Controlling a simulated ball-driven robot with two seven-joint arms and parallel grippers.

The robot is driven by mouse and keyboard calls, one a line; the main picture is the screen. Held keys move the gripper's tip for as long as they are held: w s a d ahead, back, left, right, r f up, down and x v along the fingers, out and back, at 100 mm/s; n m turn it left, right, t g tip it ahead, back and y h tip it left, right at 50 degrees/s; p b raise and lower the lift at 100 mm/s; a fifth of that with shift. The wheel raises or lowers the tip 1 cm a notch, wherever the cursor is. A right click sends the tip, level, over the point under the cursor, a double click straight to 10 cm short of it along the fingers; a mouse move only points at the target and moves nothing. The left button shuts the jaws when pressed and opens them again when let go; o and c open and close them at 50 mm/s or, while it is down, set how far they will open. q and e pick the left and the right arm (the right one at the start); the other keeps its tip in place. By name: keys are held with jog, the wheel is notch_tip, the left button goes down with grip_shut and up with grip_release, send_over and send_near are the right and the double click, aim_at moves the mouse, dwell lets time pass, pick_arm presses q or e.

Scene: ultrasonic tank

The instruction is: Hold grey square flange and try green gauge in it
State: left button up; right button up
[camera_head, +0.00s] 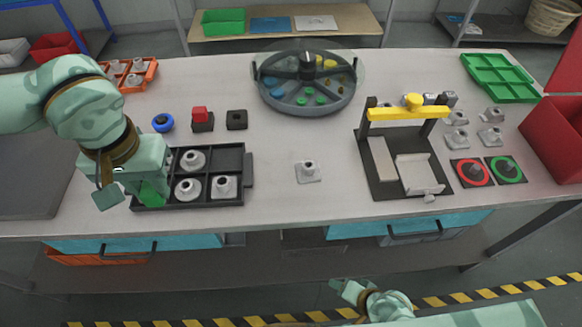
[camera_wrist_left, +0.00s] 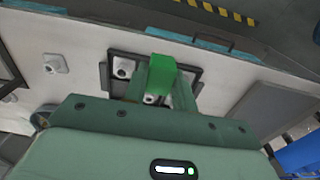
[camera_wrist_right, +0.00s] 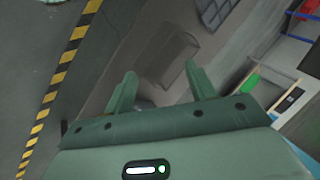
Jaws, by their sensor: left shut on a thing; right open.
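My left gripper (camera_head: 148,186) is shut on a green block-shaped piece, the green gauge (camera_wrist_left: 161,74), above the left part of a black compartment tray (camera_head: 248,172). The gauge's lower end shows below the fingers in the head view; its far end is hidden. A grey square flange (camera_head: 308,172) with a raised round hub lies alone on the table, right of the tray. Another grey square-based flange (camera_head: 224,187) sits in the tray's front right compartment, beside round flanges (camera_head: 188,189). My right gripper (camera_wrist_right: 161,85) is open and empty, low in front of the table.
A yellow-handled black fixture (camera_head: 408,112) stands right of the lone flange. Behind are a round divided tray (camera_head: 305,104), a red-topped block (camera_head: 201,120) and a blue ring (camera_head: 163,122). Red and green round pads (camera_head: 471,172) lie at right. Table around the lone flange is clear.

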jog(key=w+a+r+m+t+y, duration=0.1)
jog(key=w+a+r+m+y, duration=0.2)
jog(key=r, duration=0.5)
jog(key=w+a+r+m+y, duration=0.15)
jog(key=a+r, duration=0.25)
jog(key=r, duration=0.4)
jog(key=w+a+r+m+t+y, duration=0.1)
jog(key=w+a+r+m+y, duration=0.2)
jog(key=r, duration=0.5)
jog(key=m+t, duration=0.1)
jog(key=m, duration=1.1)
send_near(311, 167)
jog(key=shift+w+a+f+n+h, duration=0.1)
jog(key=shift+a+n+h, duration=0.05)
jog(key=shift+a+h, duration=0.15)
jog(key=shift+w+a+f+n+h, duration=0.1)
jog(key=shift+w+a+h, duration=0.05)
jog(key=shift+a, duration=0.15)
jog(key=shift+w+a+f, duration=0.1)
jog(key=shift+w+a, duration=0.05)
jog(key=shift+w, duration=0.15)
jog(key=x, duration=1.1)
jog(key=shift+w, duration=0.1)
jog(key=c, duration=1.2)
jog(key=shift+o, duration=0.2)
